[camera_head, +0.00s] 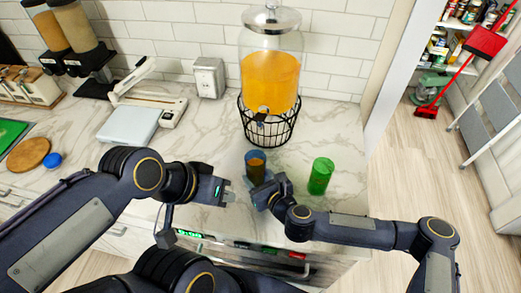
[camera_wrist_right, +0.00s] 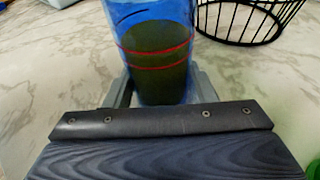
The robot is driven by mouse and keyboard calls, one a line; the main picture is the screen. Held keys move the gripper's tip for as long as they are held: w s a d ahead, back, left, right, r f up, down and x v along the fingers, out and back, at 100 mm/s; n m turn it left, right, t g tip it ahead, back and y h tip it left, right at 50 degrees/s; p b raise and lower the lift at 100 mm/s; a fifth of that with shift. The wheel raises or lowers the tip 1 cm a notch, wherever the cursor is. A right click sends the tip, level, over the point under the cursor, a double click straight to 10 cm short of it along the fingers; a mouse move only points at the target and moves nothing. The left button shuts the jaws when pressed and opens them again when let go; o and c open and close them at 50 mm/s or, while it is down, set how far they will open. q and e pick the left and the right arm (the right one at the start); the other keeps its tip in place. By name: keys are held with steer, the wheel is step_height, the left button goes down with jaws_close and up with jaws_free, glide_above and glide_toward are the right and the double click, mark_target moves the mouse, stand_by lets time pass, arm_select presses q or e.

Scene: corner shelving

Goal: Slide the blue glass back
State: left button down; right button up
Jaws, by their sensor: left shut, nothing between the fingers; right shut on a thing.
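The blue glass (camera_head: 256,166) stands upright on the marble counter, in front of the juice dispenser, with dark contents inside. My right gripper (camera_head: 262,185) is shut on the lower part of the glass from the front. The right wrist view shows the blue glass (camera_wrist_right: 155,45) with red bands, its base between the fingers and partly hidden by the gripper body. My left gripper (camera_head: 222,191) is shut and empty, just left of the glass and apart from it.
A green glass (camera_head: 321,176) stands close on the right. The orange juice dispenser (camera_head: 270,82) on its black wire stand (camera_head: 270,127) is behind; the stand also shows in the wrist view (camera_wrist_right: 245,20). A white scale (camera_head: 128,126) lies left. Counter between glass and stand is clear.

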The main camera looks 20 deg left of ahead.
steer(key=shift+s+a, duration=0.4)
steer(key=shift+a, duration=1)
steer(key=shift+s+a, duration=0.35)
steer(key=shift+a, duration=1.1)
steer(key=shift+s+a, duration=0.4)
steer(key=shift+a, duration=1)
steer(key=shift+s+a+b, duration=0.3)
steer(key=shift+s+a, duration=0.05)
steer(key=shift+a, duration=1.1)
steer(key=shift+s+a+b, duration=0.3)
steer(key=shift+s+a, duration=0.1)
steer(key=shift+a, duration=1.1)
steer(key=shift+s+a+b, duration=0.3)
steer(key=shift+s+a, duration=0.05)
steer(key=shift+a, duration=1.1)
steer(key=shift+b, duration=0.5)
steer(key=o, duration=0.8)
steer(key=shift+o, duration=0.2)
